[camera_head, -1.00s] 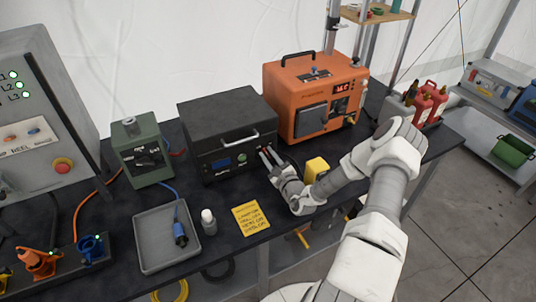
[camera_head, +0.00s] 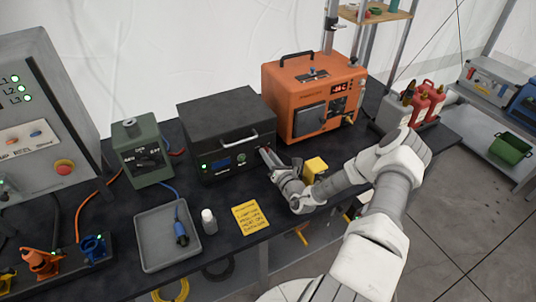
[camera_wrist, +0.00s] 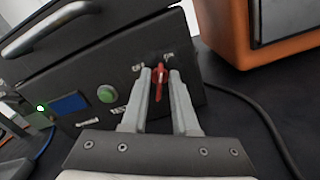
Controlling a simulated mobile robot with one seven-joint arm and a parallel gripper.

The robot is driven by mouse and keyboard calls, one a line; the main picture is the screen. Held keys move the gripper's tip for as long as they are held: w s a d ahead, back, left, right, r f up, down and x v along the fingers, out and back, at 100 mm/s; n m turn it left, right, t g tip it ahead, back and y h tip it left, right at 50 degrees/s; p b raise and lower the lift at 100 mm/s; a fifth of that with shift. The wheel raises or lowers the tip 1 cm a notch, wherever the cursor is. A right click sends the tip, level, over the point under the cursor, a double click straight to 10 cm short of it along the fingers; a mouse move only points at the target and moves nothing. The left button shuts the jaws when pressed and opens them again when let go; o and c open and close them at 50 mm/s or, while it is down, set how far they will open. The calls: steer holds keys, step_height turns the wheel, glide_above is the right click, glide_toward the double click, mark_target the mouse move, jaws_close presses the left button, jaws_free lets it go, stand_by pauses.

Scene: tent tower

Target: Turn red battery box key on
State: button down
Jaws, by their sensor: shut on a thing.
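The black battery box (camera_head: 225,130) stands on the dark bench, its front panel facing me. In the wrist view its front (camera_wrist: 110,85) carries the red key (camera_wrist: 159,78) at the right end, with small white labels on either side above it. The key points roughly up and down, leaning slightly. My gripper (camera_wrist: 160,82) has one finger on each side of the key and is shut on it. In the head view my gripper (camera_head: 268,155) is at the right end of the box front, and the key is hidden there.
A green button (camera_wrist: 106,93) and a blue screen (camera_wrist: 69,103) sit left of the key. An orange unit (camera_head: 310,95) stands close on the right. A yellow block (camera_head: 314,168) is beside my wrist. A grey tray (camera_head: 168,238) and white bottle (camera_head: 208,222) stand in front.

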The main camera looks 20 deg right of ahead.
steer(key=shift+d+m, duration=0.1)
steer(key=shift+m, duration=0.9)
steer(key=c, duration=1)
jaws_free()
steer(key=s, duration=0.5)
steer(key=s+b, duration=0.1)
steer(key=s, duration=1.1)
steer(key=shift+s+d+b, duration=0.25)
steer(key=shift+d+b, duration=0.05)
